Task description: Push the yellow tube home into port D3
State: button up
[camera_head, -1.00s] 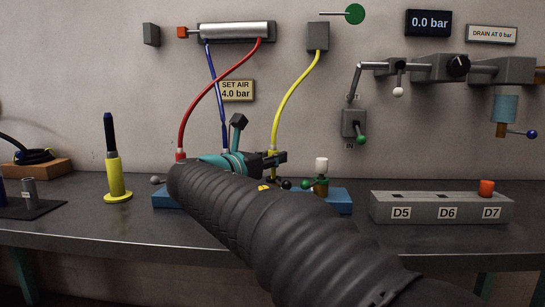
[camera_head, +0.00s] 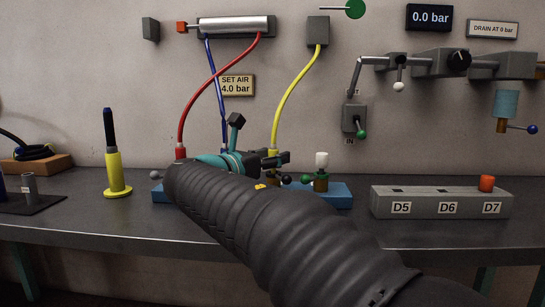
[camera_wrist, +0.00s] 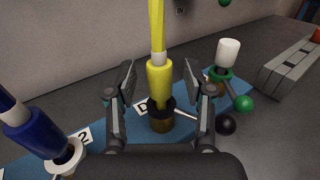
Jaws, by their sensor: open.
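The yellow tube (camera_head: 288,95) runs from a grey box on the wall down to the blue base. In the wrist view the yellow tube (camera_wrist: 157,28) ends in a yellow sleeve (camera_wrist: 159,82) standing upright at a dark-collared brass port (camera_wrist: 161,114). The label beside this port is partly hidden and shows only a "D". My gripper (camera_wrist: 158,80) is open, with one finger on each side of the yellow sleeve and a visible gap on both sides. In the head view my gripper (camera_head: 276,158) is at the tube's lower end. How deep the tube sits cannot be told.
A blue tube (camera_wrist: 22,125) stands at the port labelled 2, left of my gripper. A white-capped fitting (camera_wrist: 228,52) with a green knob (camera_wrist: 243,103) and a black ball (camera_wrist: 226,125) are close on the right. A red tube (camera_head: 186,112) rises further left. A grey D5–D7 block (camera_head: 441,206) stands right.

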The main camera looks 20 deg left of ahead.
jog(key=v, duration=1.1)
jog(key=shift+s, duration=0.2)
